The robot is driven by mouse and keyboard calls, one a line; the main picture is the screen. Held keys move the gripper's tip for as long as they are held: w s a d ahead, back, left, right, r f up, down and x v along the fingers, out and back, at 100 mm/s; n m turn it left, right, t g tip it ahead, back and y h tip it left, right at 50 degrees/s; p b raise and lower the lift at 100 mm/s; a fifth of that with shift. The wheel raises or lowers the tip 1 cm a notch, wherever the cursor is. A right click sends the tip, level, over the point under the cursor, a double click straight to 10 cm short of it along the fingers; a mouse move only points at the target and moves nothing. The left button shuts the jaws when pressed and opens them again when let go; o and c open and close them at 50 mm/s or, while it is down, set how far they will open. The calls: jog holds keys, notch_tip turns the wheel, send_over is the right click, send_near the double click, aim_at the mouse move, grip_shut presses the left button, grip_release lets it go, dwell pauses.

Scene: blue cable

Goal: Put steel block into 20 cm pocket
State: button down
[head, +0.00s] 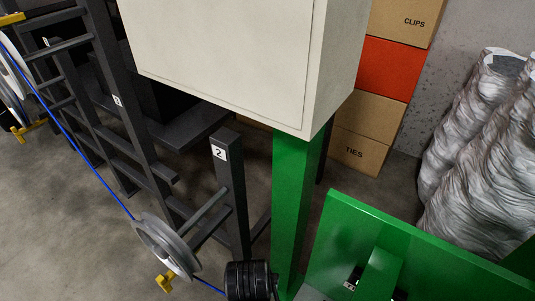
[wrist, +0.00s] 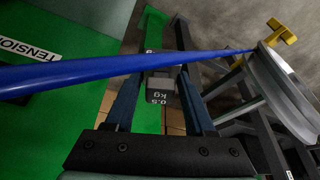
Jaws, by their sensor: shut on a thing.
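The steel block (wrist: 161,89) is a small grey block marked "0.5 kg" in the wrist view, its lettering upside down. My gripper (wrist: 160,78) is shut on it, with one dark finger on each side. The blue cable (wrist: 90,72) crosses the wrist view in front of the finger ends and hides part of the view there. In the head view I cannot make out my gripper or the held block. I cannot pick out a pocket marked 20 cm in either view.
The blue cable (head: 75,143) runs to a grey pulley (head: 165,245) with a yellow handle, near a post marked "2" (head: 228,195). A black ribbed cylinder (head: 248,280) is beside it. A green panel (head: 430,245) holds small dark items. A pale cabinet (head: 220,50) hangs above.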

jog(key=shift+n+y, duration=0.3)
jog(key=shift+n, duration=0.6)
jog(key=v, duration=0.2)
jog(key=d+p+v, duration=0.1)
jog(key=v, duration=0.2)
jog(key=p+v, duration=0.1)
jog(key=v, duration=0.1)
jog(key=shift+w+d+r, duration=0.25)
jog(key=shift+r, duration=0.15)
jog(key=shift+s+r, duration=0.15)
jog(key=shift+s, duration=0.05)
jog(key=s+f, duration=0.3)
jog(key=f, duration=0.1)
jog(key=shift+s+f, duration=0.2)
jog(key=shift+s, duration=0.2)
